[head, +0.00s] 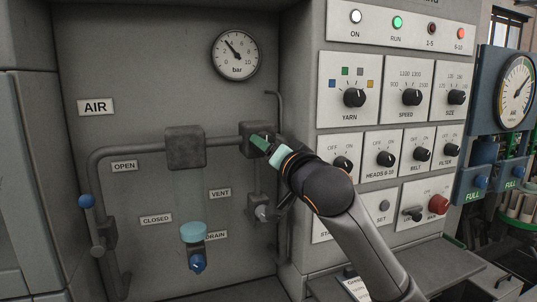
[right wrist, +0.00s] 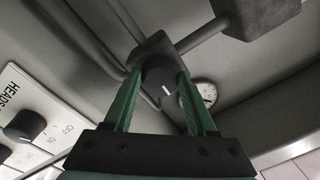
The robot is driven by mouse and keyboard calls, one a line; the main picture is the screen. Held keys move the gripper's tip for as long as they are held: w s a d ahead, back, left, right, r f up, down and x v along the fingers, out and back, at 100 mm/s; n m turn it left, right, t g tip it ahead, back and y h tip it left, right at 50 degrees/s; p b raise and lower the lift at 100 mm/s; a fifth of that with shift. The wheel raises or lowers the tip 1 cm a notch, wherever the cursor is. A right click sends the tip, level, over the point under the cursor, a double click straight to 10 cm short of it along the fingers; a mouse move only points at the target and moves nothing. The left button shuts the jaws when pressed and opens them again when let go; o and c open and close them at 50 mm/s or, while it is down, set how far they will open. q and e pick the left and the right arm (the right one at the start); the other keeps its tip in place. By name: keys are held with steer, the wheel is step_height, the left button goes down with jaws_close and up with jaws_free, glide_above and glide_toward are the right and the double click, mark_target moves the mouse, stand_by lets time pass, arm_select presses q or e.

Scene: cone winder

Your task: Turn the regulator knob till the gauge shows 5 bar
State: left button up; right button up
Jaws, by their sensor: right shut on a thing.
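The regulator knob (right wrist: 160,80) is black with a white mark and sits between the green fingers of my right gripper (right wrist: 160,85) in the right wrist view. The gripper is shut on it. In the head view my right gripper (head: 264,143) reaches the grey regulator block (head: 249,131) on the pipe, and the fingers hide the knob. The pressure gauge (head: 235,54), marked 0 to 10 bar, is above and left of the block. Its needle points up and left, between 2 and 4. The gauge also shows in the right wrist view (right wrist: 203,94), too small to read. My left gripper is out of view.
A control panel with several black knobs (head: 354,97) stands to the right of the arm. Grey pipes and another block (head: 186,147) lie to the left. Below are a blue-ended lever (head: 87,201), a drain bowl (head: 194,233) and a vent valve (head: 262,212).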

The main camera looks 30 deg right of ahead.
arm_select(q)
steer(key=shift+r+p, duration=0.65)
steer(key=shift+p, duration=0.05)
arm_select(e)
steer(key=shift+a+m, duration=0.1)
steer(key=shift+m, duration=3.4)
steer(key=o, duration=1.4)
arm_select(q)
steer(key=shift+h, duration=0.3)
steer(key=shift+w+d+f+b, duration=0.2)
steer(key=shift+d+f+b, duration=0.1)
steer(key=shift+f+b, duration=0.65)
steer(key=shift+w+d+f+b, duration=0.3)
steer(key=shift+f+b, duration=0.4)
steer(key=shift+b, duration=0.6)
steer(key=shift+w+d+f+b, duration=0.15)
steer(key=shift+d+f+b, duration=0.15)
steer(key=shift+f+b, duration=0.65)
arm_select(e)
steer(key=shift+s+a+f, duration=0.1)
steer(key=shift+s+a, duration=0.35)
steer(key=shift+s, duration=1.55)
steer(key=shift+s+a+f, duration=0.1)
steer(key=shift+s+a, duration=0.3)
steer(key=shift+s, duration=1.65)
steer(key=shift+s+a+f, duration=0.1)
steer(key=shift+s+a, duration=0.35)
steer(key=shift+s, duration=1.55)
